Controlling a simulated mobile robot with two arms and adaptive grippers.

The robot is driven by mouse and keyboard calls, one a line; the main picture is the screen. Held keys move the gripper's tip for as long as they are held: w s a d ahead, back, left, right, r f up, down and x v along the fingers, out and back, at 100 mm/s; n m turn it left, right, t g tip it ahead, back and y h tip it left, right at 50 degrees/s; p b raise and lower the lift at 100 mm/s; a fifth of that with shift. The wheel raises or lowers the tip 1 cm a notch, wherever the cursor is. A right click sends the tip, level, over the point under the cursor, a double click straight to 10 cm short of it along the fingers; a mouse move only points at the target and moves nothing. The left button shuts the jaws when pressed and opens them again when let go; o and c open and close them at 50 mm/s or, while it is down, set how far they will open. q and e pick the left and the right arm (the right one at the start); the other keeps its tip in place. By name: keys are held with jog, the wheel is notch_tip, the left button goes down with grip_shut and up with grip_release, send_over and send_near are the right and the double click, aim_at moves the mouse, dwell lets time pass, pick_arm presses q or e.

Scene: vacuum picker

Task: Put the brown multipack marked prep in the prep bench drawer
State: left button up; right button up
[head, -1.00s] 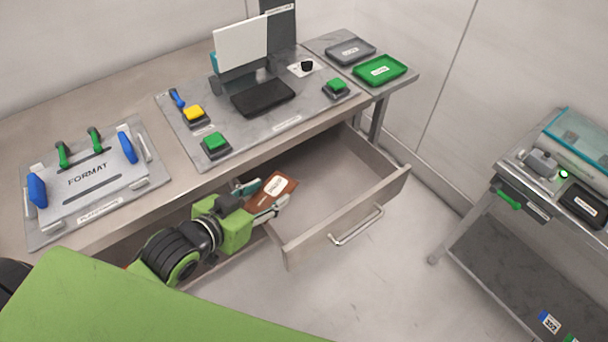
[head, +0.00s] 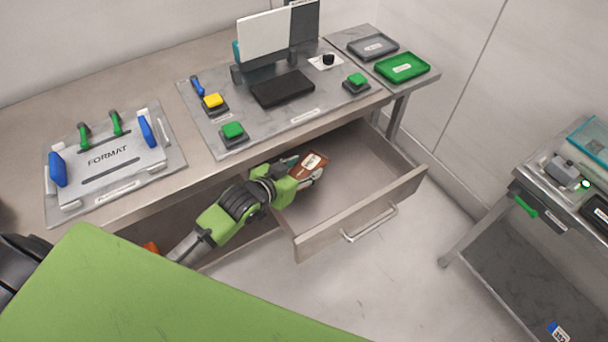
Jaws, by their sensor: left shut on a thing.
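The brown multipack (head: 306,168) has a white label whose text is too small to read. My left gripper (head: 308,174) is shut on it. The pack is over the open prep bench drawer (head: 340,212), near its left part, just in front of the bench edge. I cannot tell whether the pack touches the drawer floor. The drawer is pulled out, and the part of it that shows is empty. My right gripper is not in view.
The bench top (head: 150,85) carries a format plate (head: 112,157), yellow and green buttons, a dark pad and a screen. Grey and green trays (head: 403,67) stand at the back right. A cart (head: 540,230) stands at the right. The drawer's right part is free.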

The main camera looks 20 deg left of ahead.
aim_at(304, 176)
pick_arm(q)
jog(key=shift+w+f, duration=0.45)
jog(key=shift+f, duration=1.55)
jog(key=shift+f+b, duration=0.1)
jog(key=shift+b, duration=0.2)
